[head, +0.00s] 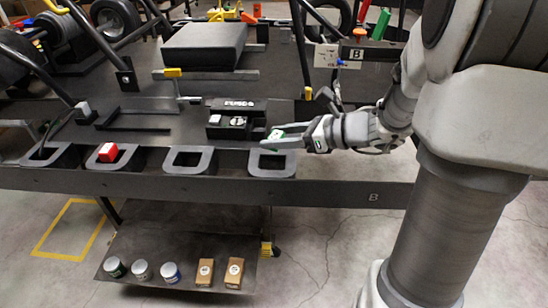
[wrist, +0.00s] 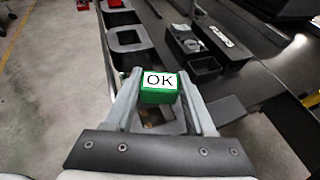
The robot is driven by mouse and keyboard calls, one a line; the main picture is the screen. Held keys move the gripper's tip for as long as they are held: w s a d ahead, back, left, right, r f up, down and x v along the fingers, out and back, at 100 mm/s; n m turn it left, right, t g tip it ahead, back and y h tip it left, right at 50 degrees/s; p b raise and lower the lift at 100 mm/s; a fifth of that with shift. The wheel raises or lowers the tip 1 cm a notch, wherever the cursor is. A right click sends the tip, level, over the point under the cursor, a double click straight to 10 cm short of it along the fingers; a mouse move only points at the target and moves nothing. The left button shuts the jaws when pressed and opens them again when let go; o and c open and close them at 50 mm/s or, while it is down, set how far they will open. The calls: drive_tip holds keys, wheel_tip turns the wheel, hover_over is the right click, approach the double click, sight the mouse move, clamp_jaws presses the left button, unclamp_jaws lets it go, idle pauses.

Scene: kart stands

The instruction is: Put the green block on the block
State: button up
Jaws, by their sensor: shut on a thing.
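The green block (wrist: 158,95) has a white top marked OK and sits between the two fingers of my gripper (wrist: 159,82) in the wrist view. My gripper is shut on it. In the head view my gripper (head: 277,139) is above the rightmost grey holder (head: 270,172), and only a little of the green block (head: 275,134) shows. A red block (head: 108,153) with a pale face sits in the second holder (head: 122,158) from the left. Part of the holder under my gripper is hidden by the fingers and the block.
Several grey holders line the dark bench's front edge; one between the red block and my gripper is empty (head: 190,172). A black tray (head: 236,118) with small items stands just behind my gripper. Cans and brown boxes (head: 205,272) are on a low shelf.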

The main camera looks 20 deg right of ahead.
sight(274, 162)
drive_tip(key=shift+w+a+f, duration=0.1)
drive_tip(key=shift+a+f, duration=0.35)
drive_tip(key=shift+f+b, duration=0.95)
drive_tip(key=shift+f, duration=0.85)
drive_tip(key=shift+f, duration=0.1)
drive_tip(key=shift+f, duration=0.15)
drive_tip(key=o, duration=1.3)
drive_tip(key=shift+r, duration=0.2)
